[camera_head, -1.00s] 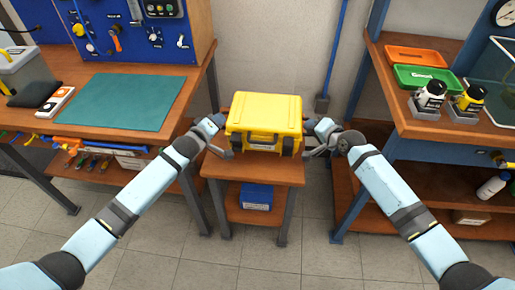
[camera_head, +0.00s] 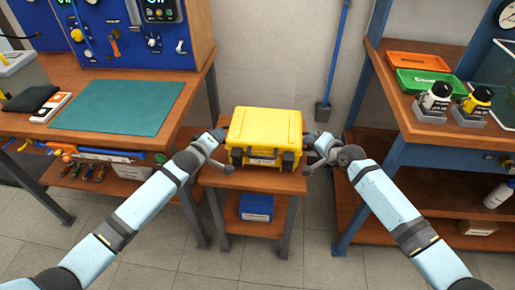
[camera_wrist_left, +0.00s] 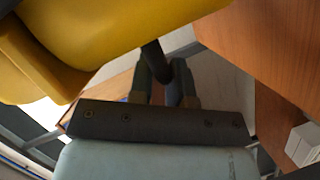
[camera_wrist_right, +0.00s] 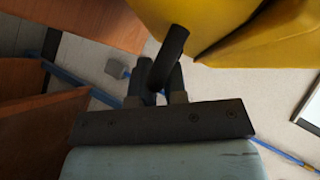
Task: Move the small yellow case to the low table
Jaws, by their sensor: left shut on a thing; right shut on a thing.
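The small yellow case (camera_head: 265,132) is upright over the low table (camera_head: 228,180), between the two benches. I cannot tell whether its underside touches the tabletop. My left gripper (camera_head: 222,140) is at the case's left side, shut on a dark side handle; the case and dark fingers also show in the left wrist view (camera_wrist_left: 165,75). My right gripper (camera_head: 312,142) is at the right side, shut on the other dark handle, which shows in the right wrist view (camera_wrist_right: 170,55). The handles are mostly hidden in the head view.
A blue box (camera_head: 257,207) sits on the low table's lower shelf. The left workbench (camera_head: 195,100) with a green mat (camera_head: 120,105) stands close by. A blue pole (camera_head: 335,50) stands behind.

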